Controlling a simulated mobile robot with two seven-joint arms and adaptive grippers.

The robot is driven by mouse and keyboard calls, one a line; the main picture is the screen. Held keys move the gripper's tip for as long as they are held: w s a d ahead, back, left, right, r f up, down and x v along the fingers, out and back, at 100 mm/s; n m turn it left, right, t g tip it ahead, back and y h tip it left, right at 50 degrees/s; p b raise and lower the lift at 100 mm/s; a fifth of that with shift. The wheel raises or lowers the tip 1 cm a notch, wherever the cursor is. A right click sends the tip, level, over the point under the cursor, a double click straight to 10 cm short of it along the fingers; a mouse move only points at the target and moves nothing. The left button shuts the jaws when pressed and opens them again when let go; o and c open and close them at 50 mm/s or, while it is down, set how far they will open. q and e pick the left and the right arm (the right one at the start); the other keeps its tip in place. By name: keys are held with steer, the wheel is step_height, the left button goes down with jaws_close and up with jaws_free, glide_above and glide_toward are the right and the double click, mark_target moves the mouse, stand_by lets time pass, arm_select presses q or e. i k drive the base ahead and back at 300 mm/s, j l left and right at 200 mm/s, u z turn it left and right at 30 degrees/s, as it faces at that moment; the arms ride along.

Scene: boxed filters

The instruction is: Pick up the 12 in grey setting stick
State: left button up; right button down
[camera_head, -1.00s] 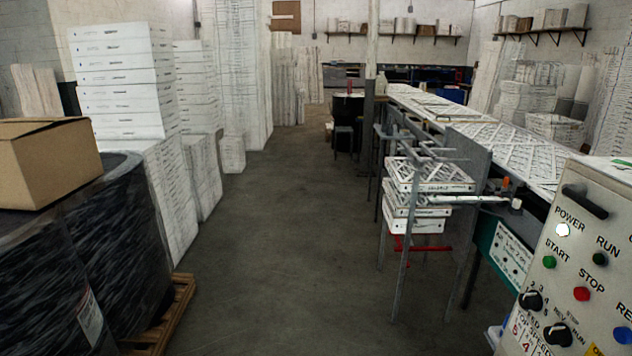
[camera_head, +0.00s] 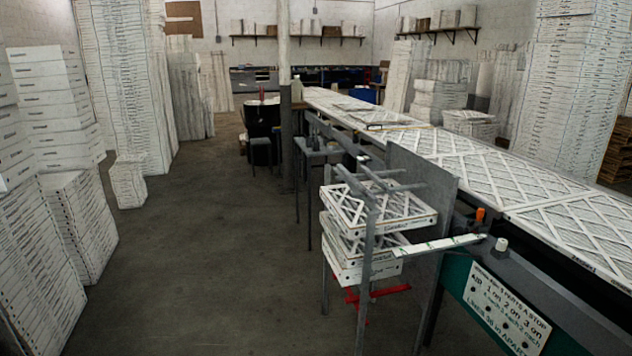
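A thin pale stick (camera_head: 440,244) with dark marks along it lies roughly level beside the grey metal frame at the near end of the conveyor. I cannot tell whether this is the grey setting stick, and no other clear candidate shows. Neither of my grippers is in view.
The conveyor (camera_head: 470,165) carries white lattice filters along the right. A grey metal stand (camera_head: 367,290) with red feet juts into the aisle. White box stacks (camera_head: 75,215) line the left. The concrete floor (camera_head: 210,250) between is clear.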

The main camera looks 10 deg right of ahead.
mark_target(390, 191)
steer(key=i+z, duration=0.4)
steer(key=i, duration=0.2)
steer(key=i+j+z, duration=0.1)
steer(key=i+z, duration=0.35)
steer(key=i, duration=0.15)
steer(key=i+j+z, duration=0.1)
steer(key=z, duration=0.75)
steer(key=j+z, duration=0.95)
steer(key=j, duration=0.3)
steer(key=k+j+z, duration=0.15)
steer(key=j, duration=0.2)
steer(key=j+z, duration=0.1)
steer(key=j, duration=0.3)
